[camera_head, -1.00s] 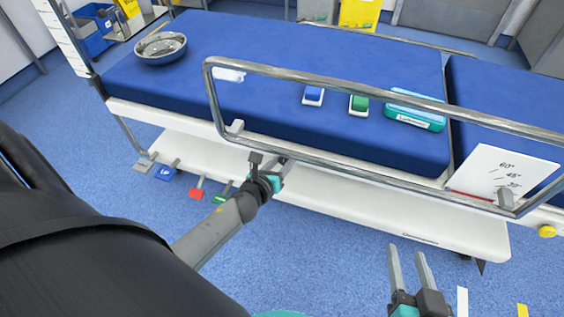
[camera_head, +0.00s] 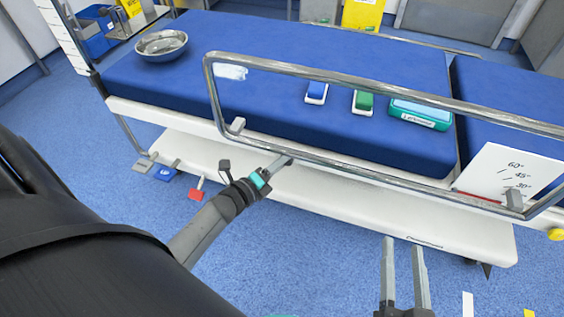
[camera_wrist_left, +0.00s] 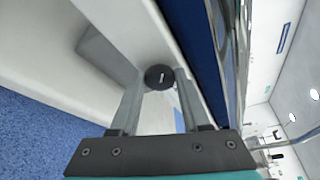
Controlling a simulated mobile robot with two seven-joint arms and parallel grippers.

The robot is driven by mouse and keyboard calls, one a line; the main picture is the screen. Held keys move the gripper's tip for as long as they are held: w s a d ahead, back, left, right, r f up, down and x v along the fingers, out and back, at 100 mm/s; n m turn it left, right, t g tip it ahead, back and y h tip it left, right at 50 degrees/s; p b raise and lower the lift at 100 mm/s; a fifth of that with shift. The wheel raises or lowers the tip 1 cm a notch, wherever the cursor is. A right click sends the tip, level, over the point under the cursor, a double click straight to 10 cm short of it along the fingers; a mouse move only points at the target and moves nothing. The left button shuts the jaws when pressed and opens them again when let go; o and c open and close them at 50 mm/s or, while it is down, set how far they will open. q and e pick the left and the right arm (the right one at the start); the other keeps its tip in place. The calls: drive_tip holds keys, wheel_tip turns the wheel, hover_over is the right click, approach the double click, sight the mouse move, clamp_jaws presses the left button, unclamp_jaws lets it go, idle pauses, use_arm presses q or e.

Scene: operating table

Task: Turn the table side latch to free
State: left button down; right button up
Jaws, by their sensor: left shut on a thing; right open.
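The table side latch shows in the left wrist view as a dark round knob (camera_wrist_left: 159,77) with a small light mark, beside the white table side. My left gripper (camera_wrist_left: 158,92) has one finger on each side of the knob and is shut on it. In the head view my left gripper (camera_head: 280,165) reaches the table's near side under the rail's lower bar; the latch is hidden there. My right gripper (camera_head: 403,245) is open and empty, over the floor and the white base edge at the lower right.
A metal side rail (camera_head: 330,75) runs along the near edge of the blue table top (camera_head: 250,50). A steel bowl (camera_head: 161,46), a blue device (camera_head: 316,92), a green device (camera_head: 363,101) and a teal box (camera_head: 420,113) rest on it. An angle card (camera_head: 505,172) stands at right. Floor pedals (camera_head: 197,190) are at lower left.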

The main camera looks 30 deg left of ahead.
use_arm(q)
drive_tip(key=shift+f+n+t+h, duration=0.25)
drive_tip(key=shift+n+t, duration=0.45)
drive_tip(key=shift+n, duration=0.9)
drive_tip(key=shift+f+n+t+h, duration=0.1)
drive_tip(key=shift+n+t+h, duration=0.15)
drive_tip(key=shift+n+t, duration=0.9)
drive_tip(key=shift+n+g, duration=0.45)
drive_tip(key=shift+n, duration=0.1)
drive_tip(key=shift+c, duration=1.9)
unclamp_jaws()
drive_tip(key=s+a+f+p, duration=0.1)
drive_tip(key=s+a+p, duration=0.1)
drive_tip(key=s, duration=1.3)
drive_tip(key=shift+f, duration=0.15)
use_arm(e)
drive_tip(key=shift+w+d+f+n+g+h, duration=0.2)
drive_tip(key=shift+w+d+f+g+h, duration=0.15)
drive_tip(key=shift+d+f+g, duration=0.5)
drive_tip(key=shift+w+d+f+n+g+h, duration=0.2)
drive_tip(key=shift+d+f+g+h, duration=0.2)
drive_tip(key=shift+g, duration=0.75)
